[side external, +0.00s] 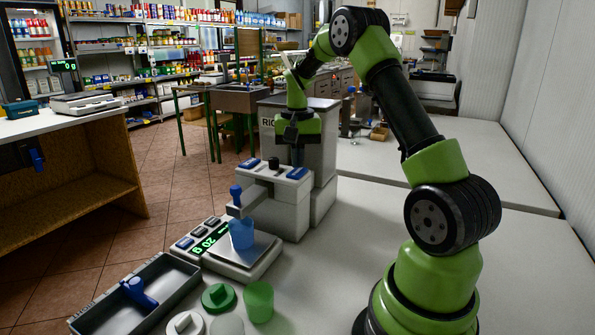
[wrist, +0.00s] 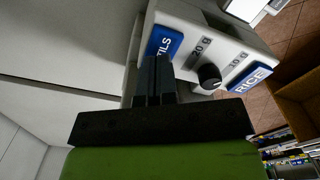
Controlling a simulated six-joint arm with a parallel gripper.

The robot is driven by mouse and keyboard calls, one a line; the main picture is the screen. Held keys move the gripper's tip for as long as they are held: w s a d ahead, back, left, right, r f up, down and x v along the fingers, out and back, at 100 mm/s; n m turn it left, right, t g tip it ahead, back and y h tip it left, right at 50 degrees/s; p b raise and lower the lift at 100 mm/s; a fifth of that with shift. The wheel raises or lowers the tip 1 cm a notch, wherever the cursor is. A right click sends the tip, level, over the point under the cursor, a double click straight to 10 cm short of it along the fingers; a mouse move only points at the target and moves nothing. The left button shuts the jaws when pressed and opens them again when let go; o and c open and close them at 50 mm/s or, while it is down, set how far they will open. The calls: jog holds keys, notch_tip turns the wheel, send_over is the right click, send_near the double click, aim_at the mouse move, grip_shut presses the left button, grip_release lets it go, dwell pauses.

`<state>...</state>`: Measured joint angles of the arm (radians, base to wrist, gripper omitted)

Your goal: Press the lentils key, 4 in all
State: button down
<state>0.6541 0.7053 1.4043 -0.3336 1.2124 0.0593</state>
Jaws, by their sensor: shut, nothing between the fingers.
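The grey dispenser (side external: 275,205) stands behind the scale. On its top are two blue keys with a black knob (side external: 273,163) between them. The lentils key (wrist: 164,42) shows only "TILS" in the wrist view; it is the right key (side external: 298,173) in the side view. The other key (wrist: 249,77) reads RICE. My gripper (wrist: 152,66) is shut and empty, its fingertips at the near edge of the lentils key. In the side view my gripper (side external: 297,158) points down just above that key; I cannot tell whether it touches.
The knob marks read 20 g and 10 g. A grey tray (side external: 105,309), green cup (side external: 259,302) and lids lie in front.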

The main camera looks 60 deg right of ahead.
jog(key=shift+f, duration=0.65)
jog(key=shift+r, duration=1.15)
jog(key=shift+f, duration=0.15)
dwell(0.4)
jog(key=shift+f, duration=0.9)
jog(key=shift+r, duration=1.05)
jog(key=shift+f, duration=0.15)
dwell(0.5)
